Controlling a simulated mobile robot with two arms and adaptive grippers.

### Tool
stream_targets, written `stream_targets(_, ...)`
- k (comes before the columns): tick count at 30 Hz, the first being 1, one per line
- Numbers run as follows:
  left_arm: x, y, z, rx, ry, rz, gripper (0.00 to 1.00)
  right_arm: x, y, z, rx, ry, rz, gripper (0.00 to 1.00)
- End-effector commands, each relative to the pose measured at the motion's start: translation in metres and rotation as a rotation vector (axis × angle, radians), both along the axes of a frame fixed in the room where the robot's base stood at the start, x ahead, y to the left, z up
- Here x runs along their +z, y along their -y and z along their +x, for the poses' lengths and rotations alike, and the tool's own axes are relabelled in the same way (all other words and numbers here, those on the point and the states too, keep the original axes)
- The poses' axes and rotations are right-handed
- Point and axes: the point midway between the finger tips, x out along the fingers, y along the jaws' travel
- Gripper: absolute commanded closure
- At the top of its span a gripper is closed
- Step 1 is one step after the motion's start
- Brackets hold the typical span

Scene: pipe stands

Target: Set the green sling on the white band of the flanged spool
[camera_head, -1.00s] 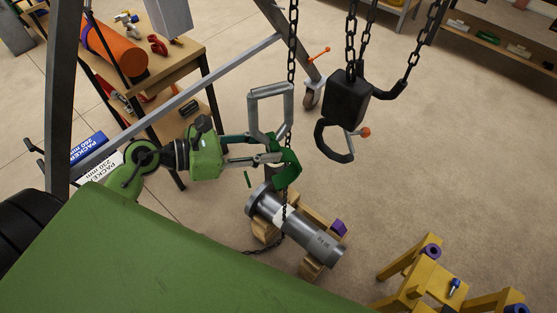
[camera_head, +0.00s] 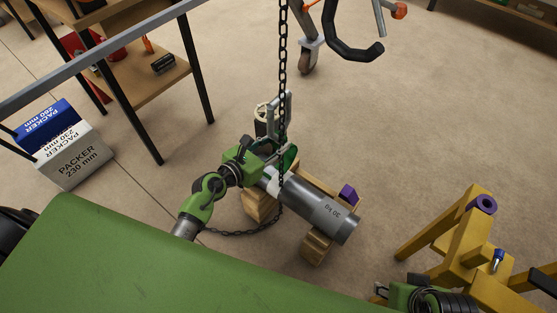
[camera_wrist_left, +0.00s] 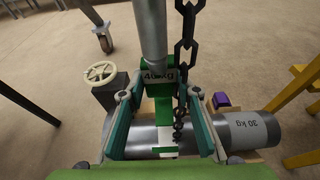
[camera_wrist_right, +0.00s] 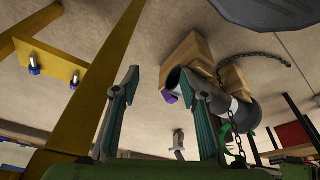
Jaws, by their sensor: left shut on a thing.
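The flanged spool (camera_head: 318,208) is a grey steel cylinder lying on wooden blocks, marked 30 kg. Its white band (camera_head: 273,184) is partly hidden by my left gripper; a little shows in the left wrist view (camera_wrist_left: 168,148). The green sling (camera_head: 289,158), with a grey metal frame above it, is at the spool's far left side. My left gripper (camera_head: 276,160) is shut on the sling. In the left wrist view the sling (camera_wrist_left: 160,98) hangs between the fingers, over the band; I cannot tell whether it touches. My right gripper (camera_wrist_right: 157,78) is open and empty.
A black chain (camera_head: 282,80) hangs in front of the sling and trails along the floor. Wooden blocks (camera_head: 317,244) carry the spool, with a purple block (camera_head: 348,193) beside it. A yellow trestle (camera_head: 445,235) stands right. Packer boxes (camera_head: 72,160) are left.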

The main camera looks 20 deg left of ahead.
Motion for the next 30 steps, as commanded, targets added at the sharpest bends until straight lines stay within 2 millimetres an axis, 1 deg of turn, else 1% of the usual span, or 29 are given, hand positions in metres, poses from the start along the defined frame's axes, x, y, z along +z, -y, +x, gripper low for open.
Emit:
stream_targets(1, -0.013, 0.004, 0.004, 0.005, 0.005, -0.002, 1.0, -0.002, 0.001, -0.002, 0.0, 0.007, 0.0, 0.6)
stream_targets(5, -0.021, 0.007, 0.006, 0.012, 0.004, -0.001, 1.0, 0.008, 0.001, -0.006, -0.001, 0.01, 0.0, 0.6)
stream_targets(16, -0.02, 0.008, 0.006, 0.013, 0.003, 0.0, 1.0, 0.012, 0.001, -0.007, -0.001, 0.011, 0.0, 0.6)
stream_targets(20, -0.018, 0.007, 0.005, 0.012, 0.001, 0.0, 1.0, 0.018, 0.001, -0.006, -0.001, 0.011, 0.0, 0.6)
stream_targets(23, -0.024, 0.008, 0.005, 0.012, 0.001, -0.001, 1.0, 0.015, -0.001, 0.0, 0.001, 0.037, 0.005, 0.6)
stream_targets(30, -0.032, 0.007, 0.005, 0.012, 0.001, -0.001, 1.0, 0.018, -0.007, 0.023, 0.008, 0.13, 0.024, 0.6)
